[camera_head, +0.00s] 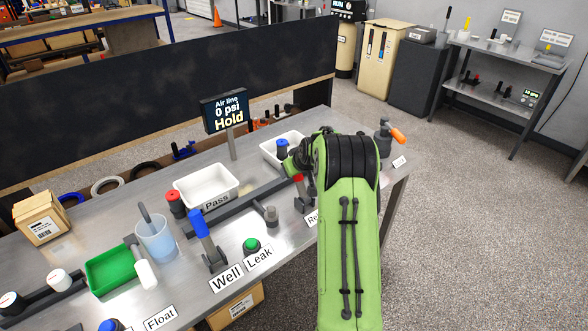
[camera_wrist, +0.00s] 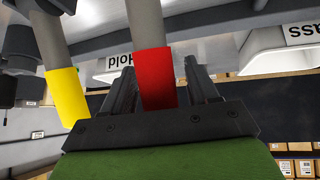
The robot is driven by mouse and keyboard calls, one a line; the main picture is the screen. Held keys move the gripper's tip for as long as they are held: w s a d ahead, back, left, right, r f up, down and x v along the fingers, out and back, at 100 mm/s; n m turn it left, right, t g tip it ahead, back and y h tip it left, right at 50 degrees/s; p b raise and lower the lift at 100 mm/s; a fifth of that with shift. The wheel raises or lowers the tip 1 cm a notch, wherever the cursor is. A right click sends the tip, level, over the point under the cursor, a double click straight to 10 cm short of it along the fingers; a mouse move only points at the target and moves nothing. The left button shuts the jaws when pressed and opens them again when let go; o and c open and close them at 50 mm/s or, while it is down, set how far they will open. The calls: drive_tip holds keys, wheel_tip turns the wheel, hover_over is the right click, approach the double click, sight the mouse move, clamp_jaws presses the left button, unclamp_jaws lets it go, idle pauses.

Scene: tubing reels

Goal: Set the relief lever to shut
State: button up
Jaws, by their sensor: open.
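A dark upright fitting with a red end (camera_head: 298,178) stands on the bench beside my arm. A label beginning "Re" (camera_head: 311,217) sits in front of it, the rest hidden by my arm, so this is probably the relief lever. In the wrist view a grey bar with a red sleeve (camera_wrist: 155,78) reaches between the two fingers of my gripper (camera_wrist: 160,66). The fingers are open, with a gap on each side of the sleeve. I cannot tell from these views whether the lever stands at shut. The head view hides my fingers.
A yellow-sleeved bar (camera_wrist: 66,98) is left of my gripper in the wrist view. A blue-handled lever (camera_head: 203,229), a green button (camera_head: 251,244) and the "Pass" tray (camera_head: 206,187) stand left of my arm. A display (camera_head: 226,110) reads "0 psi Hold". An orange-handled fitting (camera_head: 390,133) stands at right.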

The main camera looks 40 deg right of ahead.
drive_tip(key=v, duration=1.5)
drive_tip(key=shift+s+r, duration=0.25)
drive_tip(key=shift+r, duration=0.05)
drive_tip(key=s+a+r+n+g+y, duration=0.1)
drive_tip(key=s+a+r, duration=0.25)
drive_tip(key=a, duration=0.65)
drive_tip(key=s+a+r, duration=0.3)
drive_tip(key=s+a, duration=0.2)
drive_tip(key=a, duration=0.4)
drive_tip(key=s+a+f, duration=0.1)
drive_tip(key=s+a, duration=0.3)
drive_tip(key=s, duration=0.4)
drive_tip(key=s+a+f+g+y, duration=0.1)
drive_tip(key=s+a, duration=0.3)
drive_tip(key=s, duration=0.5)
drive_tip(key=shift+a+f, duration=0.4)
drive_tip(key=shift+f, duration=0.15)
